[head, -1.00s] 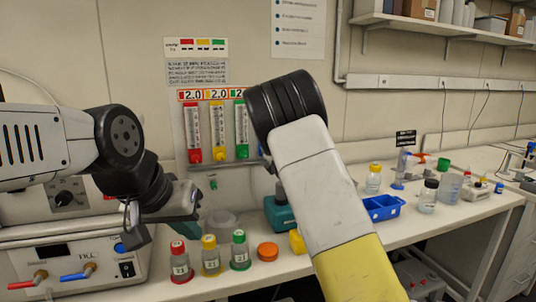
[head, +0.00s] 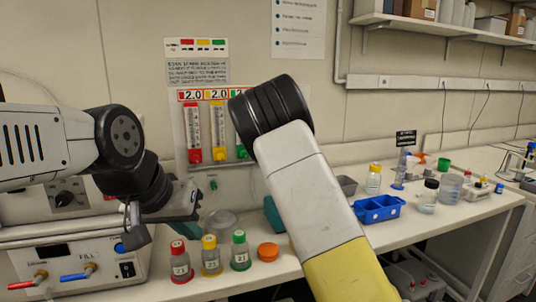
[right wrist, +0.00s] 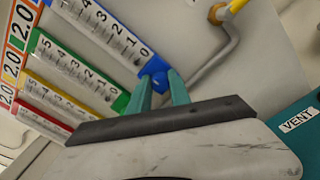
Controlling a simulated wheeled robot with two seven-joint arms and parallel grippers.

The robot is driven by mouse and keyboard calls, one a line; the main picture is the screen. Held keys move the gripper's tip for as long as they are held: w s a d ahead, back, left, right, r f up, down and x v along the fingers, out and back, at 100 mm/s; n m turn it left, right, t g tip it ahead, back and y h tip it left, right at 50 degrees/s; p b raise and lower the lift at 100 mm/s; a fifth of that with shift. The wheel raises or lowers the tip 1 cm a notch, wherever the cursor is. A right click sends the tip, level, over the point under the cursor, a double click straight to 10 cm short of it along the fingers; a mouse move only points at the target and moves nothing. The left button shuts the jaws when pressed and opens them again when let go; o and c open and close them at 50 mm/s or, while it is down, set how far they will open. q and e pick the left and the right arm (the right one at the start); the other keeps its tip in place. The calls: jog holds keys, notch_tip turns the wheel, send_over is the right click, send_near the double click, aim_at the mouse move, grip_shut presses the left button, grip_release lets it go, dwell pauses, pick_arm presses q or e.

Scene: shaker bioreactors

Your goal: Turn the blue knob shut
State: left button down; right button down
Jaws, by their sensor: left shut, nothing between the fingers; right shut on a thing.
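The blue knob (right wrist: 153,70) sits at the lower end of a flow meter with a blue frame (right wrist: 95,32), seen in the right wrist view. My right gripper (right wrist: 161,82) has its teal fingers on either side of the knob, shut on it. In the head view my right arm hides this knob, its meter and the right gripper. My left gripper (head: 194,205) is shut and empty, above the bench at the left, behind the capped bottles and well apart from the meters.
Green, yellow (head: 218,153) and red (head: 195,156) knobs belong to the neighbouring meters. A bent metal pipe (right wrist: 215,60) runs close to the right fingers. Capped bottles (head: 210,262) and an orange lid (head: 268,252) stand at the bench front; a blue tray (head: 378,209) is farther right.

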jog(key=c, duration=1.2)
grip_release()
jog(key=v, duration=0.8)
